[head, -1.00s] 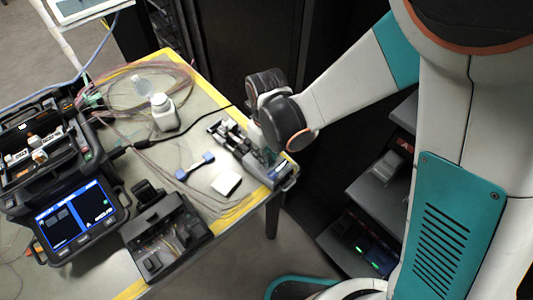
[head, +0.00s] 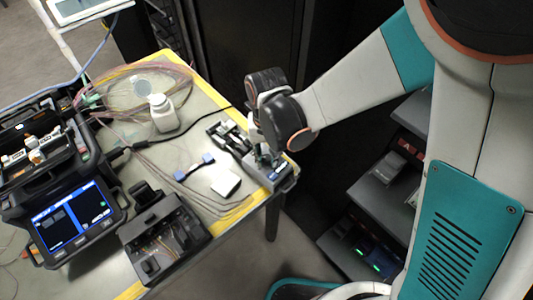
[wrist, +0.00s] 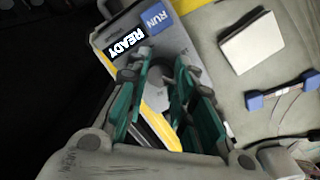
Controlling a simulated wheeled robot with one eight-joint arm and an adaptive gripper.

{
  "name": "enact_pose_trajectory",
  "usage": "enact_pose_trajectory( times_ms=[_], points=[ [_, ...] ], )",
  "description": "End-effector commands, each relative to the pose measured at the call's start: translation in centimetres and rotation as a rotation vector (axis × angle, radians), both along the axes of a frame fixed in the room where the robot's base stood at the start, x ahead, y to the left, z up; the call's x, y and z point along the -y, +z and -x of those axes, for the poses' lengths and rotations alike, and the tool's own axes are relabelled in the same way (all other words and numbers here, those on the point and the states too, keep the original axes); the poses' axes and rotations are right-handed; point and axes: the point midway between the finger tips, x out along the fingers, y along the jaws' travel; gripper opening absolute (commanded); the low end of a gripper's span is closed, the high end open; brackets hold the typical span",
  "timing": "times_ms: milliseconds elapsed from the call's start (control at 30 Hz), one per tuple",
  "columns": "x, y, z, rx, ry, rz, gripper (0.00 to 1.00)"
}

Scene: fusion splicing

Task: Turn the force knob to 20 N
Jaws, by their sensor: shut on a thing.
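The tester (head: 272,174) is a grey device at the table's right corner in the head view. In the wrist view, the tester (wrist: 172,42) shows a READY display (wrist: 126,43) and a blue RUN button (wrist: 157,20). My gripper (wrist: 163,62) points down at its face, with teal fingers on both sides of a round grey knob (wrist: 160,88). The fingers are shut on the knob and partly hide it. The scale marks are too small to read, so the force setting cannot be told. In the head view, my wrist hides the fingertips.
A white pad (head: 225,180) and a blue-ended tool (head: 194,167) lie beside the tester. A white bottle (head: 163,112), the fusion splicer (head: 70,215) and a dark open case (head: 165,240) stand further left. A dark rack with shelves is at the right.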

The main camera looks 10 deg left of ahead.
Motion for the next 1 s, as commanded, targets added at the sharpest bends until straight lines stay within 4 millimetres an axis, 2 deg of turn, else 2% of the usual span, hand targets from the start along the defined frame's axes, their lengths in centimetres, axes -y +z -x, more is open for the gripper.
enact_pose_trajectory(
  times_ms=[567,600,667,1000],
  points=[
    [0.01,-0.02,0.03,0.0,-0.032,0.0,0.0],
    [0.01,-0.02,0.03,0.0,-0.032,0.0,0.29],
    [0.01,-0.02,0.03,0.0,-0.032,0.0,0.43],
    [0.0,0.06,0.01,0.0,-0.031,0.0,0.44]
  ],
)
